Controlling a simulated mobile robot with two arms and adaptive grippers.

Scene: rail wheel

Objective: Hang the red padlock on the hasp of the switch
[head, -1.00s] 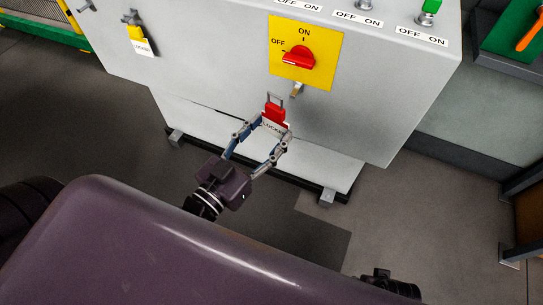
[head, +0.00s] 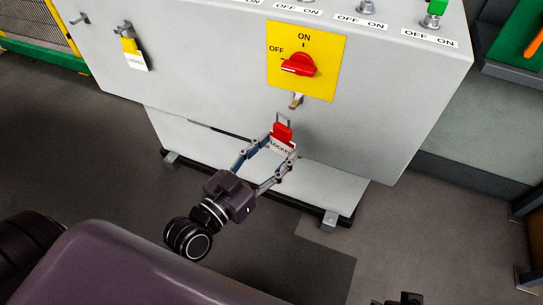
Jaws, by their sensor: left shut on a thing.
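The red padlock (head: 283,132) is upright in my left gripper (head: 282,145), its metal shackle pointing up. A white tag with lettering hangs at the padlock's lower part, between the fingers. The left gripper is shut on the padlock. The hasp (head: 296,101) is a small metal piece just under the yellow plate of the switch (head: 299,63). The shackle is a little below and left of the hasp, apart from it in the picture. The red switch handle sits on the yellow plate, near OFF. My right gripper is not clearly seen; only a dark part of mine shows at the bottom right edge.
The grey cabinet (head: 210,70) carries the switch. A yellow padlock (head: 129,46) with a white tag hangs on its left side. Small switches with OFF ON labels line its top edge. A green panel (head: 512,45) stands at the right. Open floor lies before the cabinet.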

